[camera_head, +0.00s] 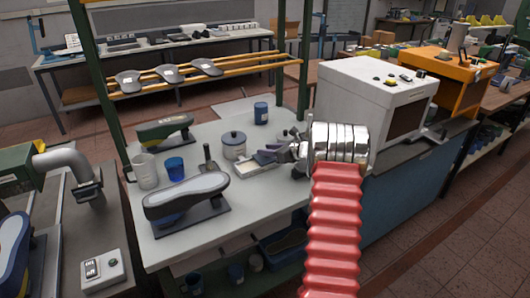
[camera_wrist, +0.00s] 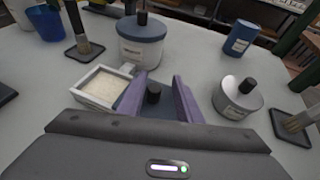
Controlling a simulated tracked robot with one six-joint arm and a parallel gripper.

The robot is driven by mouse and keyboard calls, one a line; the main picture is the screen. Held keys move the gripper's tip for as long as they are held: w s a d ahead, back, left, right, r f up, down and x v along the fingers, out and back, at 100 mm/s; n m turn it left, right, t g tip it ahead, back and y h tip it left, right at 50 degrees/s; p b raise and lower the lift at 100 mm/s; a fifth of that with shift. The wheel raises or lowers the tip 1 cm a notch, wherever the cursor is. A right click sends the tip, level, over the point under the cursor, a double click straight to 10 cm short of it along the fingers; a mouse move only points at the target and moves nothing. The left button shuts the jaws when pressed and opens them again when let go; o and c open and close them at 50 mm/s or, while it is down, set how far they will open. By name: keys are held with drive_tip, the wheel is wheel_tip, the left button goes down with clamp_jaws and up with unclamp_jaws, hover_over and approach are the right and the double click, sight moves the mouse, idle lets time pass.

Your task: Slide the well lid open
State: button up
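The well is a small white rectangular box (camera_wrist: 93,80), with pale cream contents showing in its open left part. It also shows in the head view (camera_head: 241,168), left of my gripper. A dark blue-grey lid (camera_wrist: 153,108) with an upright black knob (camera_wrist: 153,92) lies at the well's right side in the wrist view. My gripper (camera_wrist: 159,80) has its purple fingers apart on either side of the knob, with gaps showing. In the head view my gripper (camera_head: 284,150) is over the table's right side. The lid's near part is hidden by the gripper body.
A blue-lidded pot (camera_wrist: 141,45) stands behind the well. A grey jar (camera_wrist: 238,97) stands close right of my fingers. Brushes rest at far left (camera_wrist: 82,35) and right (camera_wrist: 300,122). A blue can (camera_wrist: 241,38) stands behind. A shoe last (camera_head: 187,195) is front left.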

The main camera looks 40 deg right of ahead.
drive_tip(key=shift+a, duration=0.1)
drive_tip(key=v, duration=1.3)
drive_tip(key=shift+s+r, duration=0.1)
drive_tip(key=shift+s, duration=0.2)
idle(0.4)
